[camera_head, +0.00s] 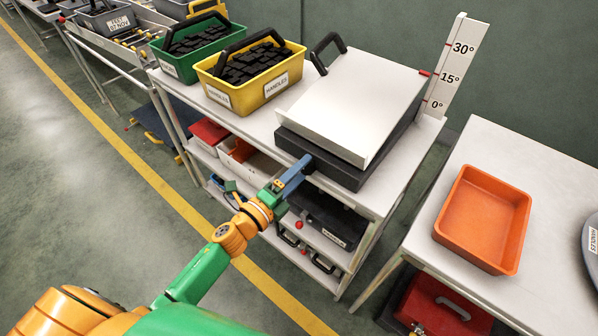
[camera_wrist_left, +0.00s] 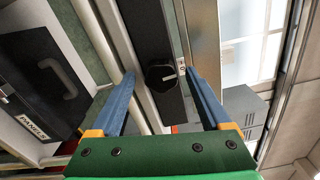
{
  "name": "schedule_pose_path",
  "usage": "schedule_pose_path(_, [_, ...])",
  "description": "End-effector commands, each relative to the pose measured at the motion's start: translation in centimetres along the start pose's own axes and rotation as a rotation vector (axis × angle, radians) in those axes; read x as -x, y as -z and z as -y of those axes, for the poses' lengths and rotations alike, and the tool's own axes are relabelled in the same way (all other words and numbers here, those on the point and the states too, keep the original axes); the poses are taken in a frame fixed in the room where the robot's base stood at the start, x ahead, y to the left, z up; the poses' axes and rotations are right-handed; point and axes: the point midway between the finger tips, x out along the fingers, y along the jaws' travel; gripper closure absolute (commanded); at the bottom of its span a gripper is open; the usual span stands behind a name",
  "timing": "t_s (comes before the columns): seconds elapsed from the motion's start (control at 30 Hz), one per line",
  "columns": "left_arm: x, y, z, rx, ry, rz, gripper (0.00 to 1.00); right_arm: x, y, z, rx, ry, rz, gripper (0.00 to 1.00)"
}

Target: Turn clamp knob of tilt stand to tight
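The tilt stand has a white plate (camera_head: 350,90) on a dark base (camera_head: 345,176), on top of a white shelf table. The plate is tilted, its red pointer (camera_head: 425,72) near the 15° mark of the upright scale (camera_head: 455,65). The round black clamp knob (camera_wrist_left: 160,78), with a pale line on it, is on the base's front face. My left gripper (camera_wrist_left: 160,73) is open. Its blue fingers lie on either side of the knob in the left wrist view; contact cannot be told. In the head view, the gripper (camera_head: 302,163) largely hides the knob. My right gripper is out of view.
A yellow bin (camera_head: 250,97) and a green bin (camera_head: 175,62), both with black handles inside, stand left of the stand. An orange tray (camera_head: 483,220) is on the right table. Shelves with boxes lie below.

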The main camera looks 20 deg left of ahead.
Motion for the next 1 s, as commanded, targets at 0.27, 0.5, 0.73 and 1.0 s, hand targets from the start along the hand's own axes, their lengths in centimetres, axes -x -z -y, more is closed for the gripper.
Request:
schedule_pose_path(0.27, [2.2, 0.0, -0.2, 0.000, -0.002, 0.000, 0.19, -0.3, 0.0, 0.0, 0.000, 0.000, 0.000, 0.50])
schedule_pose_path(0.5, [6.5, 0.1, -0.2, 0.002, -0.002, 0.000, 0.19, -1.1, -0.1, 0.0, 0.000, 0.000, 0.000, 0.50])
schedule_pose_path(0.73, [7.2, 0.0, 0.0, 0.000, 0.001, 0.000, 0.19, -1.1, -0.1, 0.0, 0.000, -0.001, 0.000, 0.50])
schedule_pose_path(1.0, [7.1, 0.0, -0.1, 0.005, -0.003, 0.002, 0.19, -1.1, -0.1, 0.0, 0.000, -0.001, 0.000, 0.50])
